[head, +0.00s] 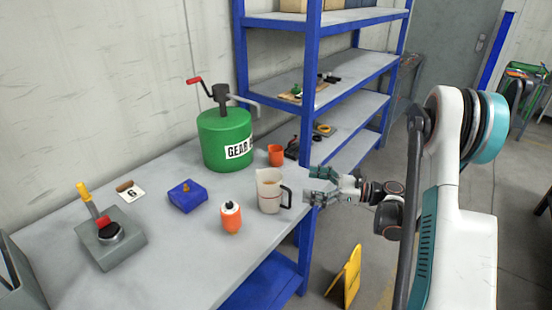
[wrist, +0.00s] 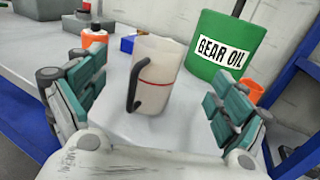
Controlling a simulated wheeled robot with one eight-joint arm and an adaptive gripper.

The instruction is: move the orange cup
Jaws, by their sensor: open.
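The orange cup (head: 276,155) stands upright near the back right of the bench, right of the green gear oil drum (head: 224,138). In the wrist view the cup (wrist: 251,92) shows at the right, partly hidden behind my gripper's right finger. My gripper (head: 322,186) is at the bench's right edge, in front and to the right of the cup, apart from it. In the wrist view my gripper (wrist: 155,108) is open and empty. A translucent measuring jug (wrist: 155,75) with a dark handle stands ahead between the fingers.
The jug (head: 268,190) stands in front of the orange cup. An orange bottle (head: 231,217), a blue block (head: 187,195) and a grey box with a tool (head: 108,240) are further left. A blue shelf post (head: 309,170) rises beside the bench's right edge.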

